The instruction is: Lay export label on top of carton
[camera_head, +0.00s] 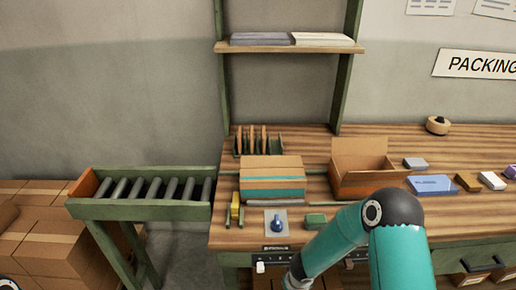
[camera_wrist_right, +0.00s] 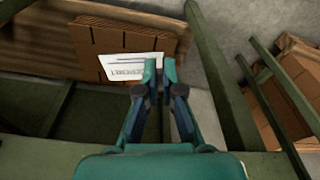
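A closed carton (camera_head: 272,166) with a teal band sits on the bench, left of an open-topped carton (camera_head: 365,183). In the right wrist view, a white label (camera_wrist_right: 122,67) with a line of print lies at my right gripper's (camera_wrist_right: 160,72) fingertips. The fingertips are close together, with a narrow gap, and the left one overlaps the label's right edge. I cannot tell whether they pinch it. In the head view my right arm covers the lower right, and its gripper is hidden. My left gripper is not in view.
A slotted brown cardboard piece (camera_wrist_right: 95,40) is behind the label. A file rack (camera_head: 258,145), a tape roll (camera_head: 438,125) and several small boxes stand on the bench (camera_head: 310,140). A roller conveyor (camera_head: 155,190) adjoins its left side, near stacked cartons (camera_head: 45,245).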

